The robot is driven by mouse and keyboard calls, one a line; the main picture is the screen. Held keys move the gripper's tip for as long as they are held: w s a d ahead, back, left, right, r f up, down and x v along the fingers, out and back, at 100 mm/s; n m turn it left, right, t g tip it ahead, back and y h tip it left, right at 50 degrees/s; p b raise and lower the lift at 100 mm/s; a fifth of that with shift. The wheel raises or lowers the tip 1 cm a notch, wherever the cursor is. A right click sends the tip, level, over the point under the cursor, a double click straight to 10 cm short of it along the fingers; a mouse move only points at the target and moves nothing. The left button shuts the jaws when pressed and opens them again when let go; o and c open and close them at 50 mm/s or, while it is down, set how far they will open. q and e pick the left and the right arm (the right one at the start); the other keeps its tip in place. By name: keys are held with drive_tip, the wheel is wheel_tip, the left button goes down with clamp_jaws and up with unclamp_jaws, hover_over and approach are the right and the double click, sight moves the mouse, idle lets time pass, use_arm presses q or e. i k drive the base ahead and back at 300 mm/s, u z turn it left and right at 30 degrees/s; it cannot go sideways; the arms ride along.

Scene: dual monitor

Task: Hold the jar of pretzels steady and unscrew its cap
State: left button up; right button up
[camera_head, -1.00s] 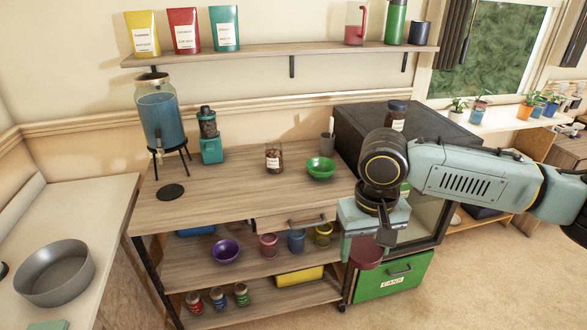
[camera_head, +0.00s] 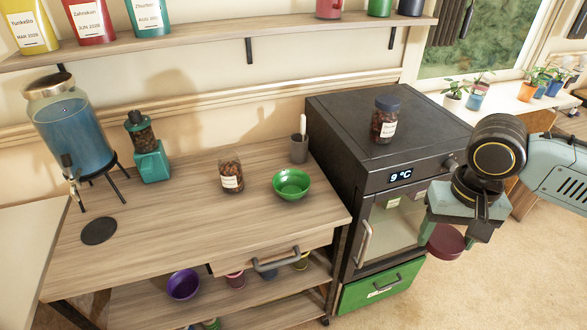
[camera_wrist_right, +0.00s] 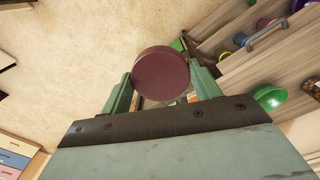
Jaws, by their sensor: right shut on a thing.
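My right gripper (camera_head: 455,232) is in the head view at the right, in front of the black fridge. It is shut on a dark red round cap (camera_head: 447,243). The cap shows as a flat disc (camera_wrist_right: 160,76) between the green fingers in the wrist view. A clear jar (camera_head: 231,177) with brown contents and a white label stands upright on the wooden table, with no cap visible on it. A second jar (camera_head: 384,119) with a dark blue cap stands on the fridge. I cannot read which jar holds pretzels. My left gripper is not in view.
A green bowl (camera_head: 291,184) and a grey cup (camera_head: 299,149) stand near the open jar. A drink dispenser (camera_head: 72,130), a teal grinder (camera_head: 151,160) and a black round mat (camera_head: 98,231) are at the left. The table's front middle is clear. The fridge (camera_head: 345,150) stands to its right.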

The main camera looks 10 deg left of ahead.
sight(229, 166)
drive_tip(key=u, duration=0.65)
drive_tip(key=i, duration=0.85)
drive_tip(key=u, duration=0.85)
